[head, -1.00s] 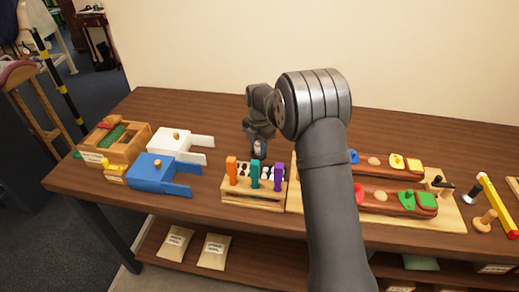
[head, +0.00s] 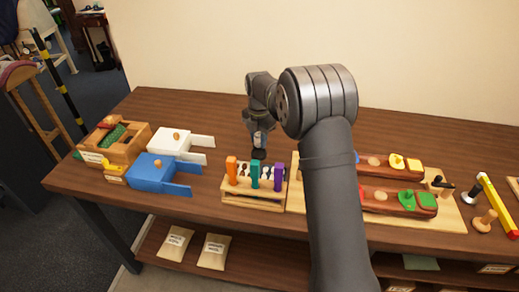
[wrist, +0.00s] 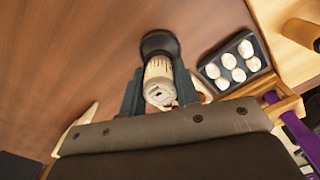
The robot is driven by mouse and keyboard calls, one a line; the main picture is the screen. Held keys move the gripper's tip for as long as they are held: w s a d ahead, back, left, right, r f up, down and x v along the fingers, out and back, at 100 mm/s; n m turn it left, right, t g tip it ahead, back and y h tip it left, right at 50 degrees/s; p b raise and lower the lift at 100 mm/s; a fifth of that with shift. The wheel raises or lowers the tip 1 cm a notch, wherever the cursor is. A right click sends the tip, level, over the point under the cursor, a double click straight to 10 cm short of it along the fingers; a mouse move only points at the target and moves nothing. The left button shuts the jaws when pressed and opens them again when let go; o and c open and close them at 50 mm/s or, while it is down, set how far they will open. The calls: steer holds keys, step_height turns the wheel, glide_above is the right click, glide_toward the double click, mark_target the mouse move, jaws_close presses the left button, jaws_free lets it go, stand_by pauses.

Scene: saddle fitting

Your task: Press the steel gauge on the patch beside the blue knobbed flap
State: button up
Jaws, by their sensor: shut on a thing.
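My gripper (head: 258,140) is shut on what looks like the steel gauge, a pale metallic cylinder with a round black foot. The gauge (wrist: 160,80) stands between my fingers in the wrist view, its foot pointing away from my palm. In the head view its black foot (head: 259,154) hangs just behind the tool rack; whether it touches the table is unclear. The blue knobbed flap (head: 357,157) is mostly hidden behind my arm, at the left end of the rear brown saddle. A round tan patch (head: 374,161) lies just right of it, apart from my gripper.
The rack (head: 252,204) holds orange, teal and purple handles. A dark tray of white pieces (wrist: 230,62) lies near my gripper. The front saddle (head: 385,202) has green and red flaps. Blue (head: 160,172) and white (head: 178,141) boxes stand left.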

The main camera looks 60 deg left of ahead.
steer(key=shift+r, duration=0.65)
steer(key=shift+w+d+r, duration=0.1)
steer(key=shift+w+d, duration=0.15)
steer(key=shift+w, duration=0.05)
steer(key=w+d+r+m, duration=0.1)
steer(key=w+d+m, duration=0.1)
steer(key=w+d, duration=0.3)
steer(key=w+d+r+m, duration=0.1)
steer(key=w+d+r, duration=0.1)
steer(key=w+d, duration=0.3)
steer(key=w+d+r+m, duration=0.2)
steer(key=w+d, duration=0.3)
steer(key=d, duration=0.4)
steer(key=shift+w+r+m, duration=0.2)
steer(key=shift+r+m, duration=0.05)
steer(key=shift+m, duration=0.05)
steer(key=shift+w+d, duration=0.1)
steer(key=shift+d, duration=0.05)
steer(key=shift+f, duration=1.35)
